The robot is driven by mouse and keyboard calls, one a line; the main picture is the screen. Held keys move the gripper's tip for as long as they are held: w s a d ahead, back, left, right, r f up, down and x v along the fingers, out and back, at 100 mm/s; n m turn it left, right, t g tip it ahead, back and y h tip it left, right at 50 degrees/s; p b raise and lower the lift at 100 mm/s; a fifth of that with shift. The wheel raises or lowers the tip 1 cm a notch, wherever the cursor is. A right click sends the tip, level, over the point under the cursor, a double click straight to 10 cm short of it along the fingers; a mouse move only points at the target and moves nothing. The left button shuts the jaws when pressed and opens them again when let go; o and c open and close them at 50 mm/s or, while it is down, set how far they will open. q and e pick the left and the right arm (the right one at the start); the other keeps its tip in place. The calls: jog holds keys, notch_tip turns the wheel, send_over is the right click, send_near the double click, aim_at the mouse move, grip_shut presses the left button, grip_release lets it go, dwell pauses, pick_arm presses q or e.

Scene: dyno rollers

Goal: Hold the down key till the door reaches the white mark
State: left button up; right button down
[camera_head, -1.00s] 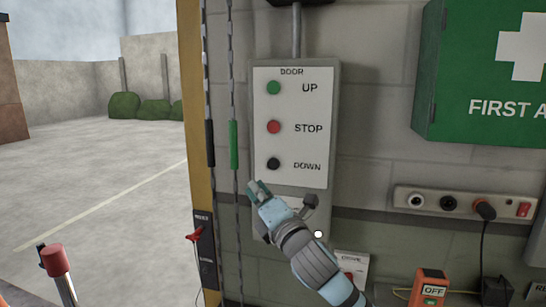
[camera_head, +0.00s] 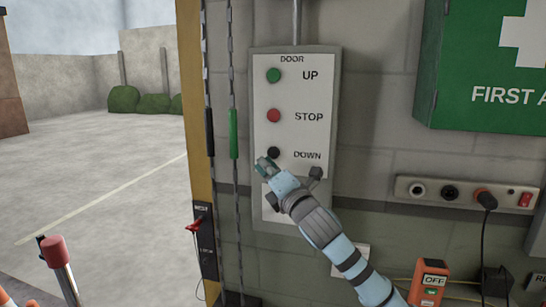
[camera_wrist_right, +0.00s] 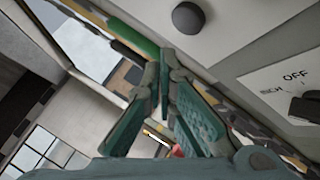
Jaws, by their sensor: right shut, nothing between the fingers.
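The black DOWN key (camera_head: 273,152) is the lowest of three round keys on the white door panel (camera_head: 300,95), under the red STOP key (camera_head: 274,115) and the green UP key (camera_head: 274,75). My right gripper (camera_head: 265,163) is shut and empty, its tips just below and left of the DOWN key. In the right wrist view a black key (camera_wrist_right: 188,18) stands out from the panel, apart from the shut fingertips (camera_wrist_right: 165,60). The doorway at left is open to a yard. I cannot make out the door's edge or the white mark. My left gripper is out of view.
Hanging chains with a black grip (camera_head: 210,132) and a green grip (camera_head: 233,133) run left of the panel. A green first aid box (camera_head: 480,105) and a socket strip (camera_head: 465,193) are at right. A red-capped post (camera_head: 54,254) stands at lower left.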

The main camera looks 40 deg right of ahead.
aim_at(273, 153)
jog(key=shift+w+d+r+p, duration=0.15)
jog(key=shift+w+d+p, duration=0.35)
jog(key=shift+d, duration=0.35)
jog(key=shift+w, duration=0.1)
dwell(0.7)
jog(key=shift+w+d+p, duration=0.2)
jog(key=shift+d+p, duration=0.15)
jog(key=shift+p, duration=0.2)
jog(key=shift+w+d, duration=0.25)
jog(key=shift+d, duration=0.05)
dwell(5.5)
